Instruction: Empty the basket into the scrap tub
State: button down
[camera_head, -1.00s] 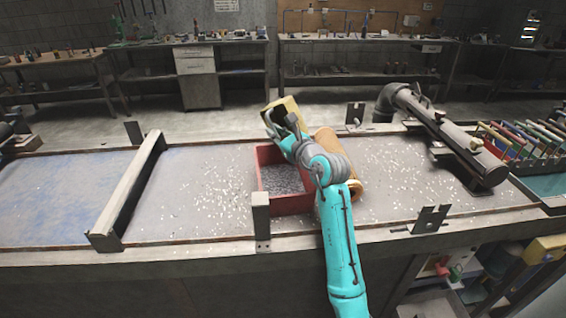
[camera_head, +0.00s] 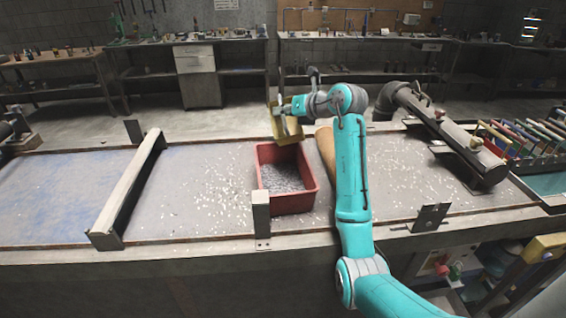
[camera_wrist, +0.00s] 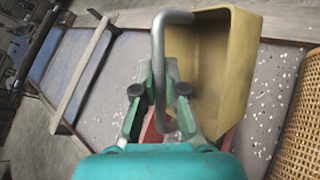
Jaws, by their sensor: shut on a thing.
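The yellow basket (camera_head: 277,131) hangs tilted just above and beyond the far rim of the red scrap tub (camera_head: 291,204). Its grey bent handle (camera_wrist: 158,60) shows large in the wrist view, and the basket (camera_wrist: 245,50) is seen there with its inside bare where visible. My gripper (camera_head: 286,108) is shut on the handle; its green fingers (camera_wrist: 158,92) show on both sides of it. The tub stands on the table and holds many small grey bits. In the wrist view only a little red of the tub shows behind the fingers.
A tan perforated tube (camera_wrist: 303,130) lies right of the tub, partly behind my arm (camera_head: 325,150). A raised crossbar (camera_head: 130,190) spans the table to the left. A dark pipe fixture (camera_head: 450,135) stands at right. Pale bits are strewn over the table (camera_head: 200,175).

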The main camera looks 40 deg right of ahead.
aim_at(293, 122)
jog(key=d+m+y, duration=0.1)
jog(key=w+d+m+g+y, duration=0.1)
jog(key=d, duration=0.1)
jog(key=w+d+m+g+y, duration=0.1)
jog(key=d, duration=0.1)
jog(key=shift+w+d+f+p, duration=0.1)
jog(key=shift+w+d+p, duration=0.1)
jog(key=shift+p, duration=0.1)
jog(key=shift+w+d+f+m+g+y, duration=0.3)
jog(key=shift+d+f+m+g+y, duration=0.1)
jog(key=shift+d+f+m+y, duration=0.35)
jog(key=shift+d, duration=0.1)
